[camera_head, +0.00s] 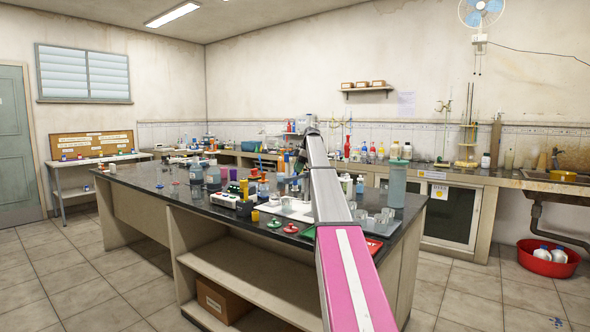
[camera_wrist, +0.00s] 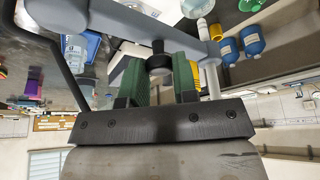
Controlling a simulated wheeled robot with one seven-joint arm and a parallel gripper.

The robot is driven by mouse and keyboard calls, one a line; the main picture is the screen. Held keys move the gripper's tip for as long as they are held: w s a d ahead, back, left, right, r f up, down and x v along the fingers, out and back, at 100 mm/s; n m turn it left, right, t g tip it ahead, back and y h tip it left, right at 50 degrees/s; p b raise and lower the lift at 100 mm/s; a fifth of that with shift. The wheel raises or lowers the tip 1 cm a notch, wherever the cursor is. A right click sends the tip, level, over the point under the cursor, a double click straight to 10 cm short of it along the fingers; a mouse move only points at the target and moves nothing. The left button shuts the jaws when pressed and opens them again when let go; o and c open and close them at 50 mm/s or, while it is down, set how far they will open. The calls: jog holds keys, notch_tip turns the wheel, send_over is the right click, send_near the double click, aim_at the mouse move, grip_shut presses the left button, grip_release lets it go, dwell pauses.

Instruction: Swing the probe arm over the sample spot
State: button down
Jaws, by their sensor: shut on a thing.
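In the wrist view, my gripper (camera_wrist: 158,78) has its two green finger pads closed on a black knob (camera_wrist: 158,62). The knob sits against a grey-blue bar, the probe arm (camera_wrist: 115,22), which crosses the top of the view. A white upright rod (camera_wrist: 212,82) stands near the right end of this bar. In the head view my own arm reaches over the bench and hides the gripper and the probe arm. I cannot pick out the sample spot in either view.
The dark bench top (camera_head: 150,182) holds bottles, a white control box (camera_head: 223,199), a white tray (camera_head: 286,211) with glassware, and coloured discs. A tall green-grey cylinder (camera_head: 397,184) stands right of my arm. Two blue bottles (camera_wrist: 253,40) show in the wrist view.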

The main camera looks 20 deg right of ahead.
jog(key=c, duration=0.9)
grip_release()
jog(key=shift+r, duration=0.1)
jog(key=v, duration=1)
jog(key=shift+d+r, duration=0.2)
jog(key=shift+r, duration=0.05)
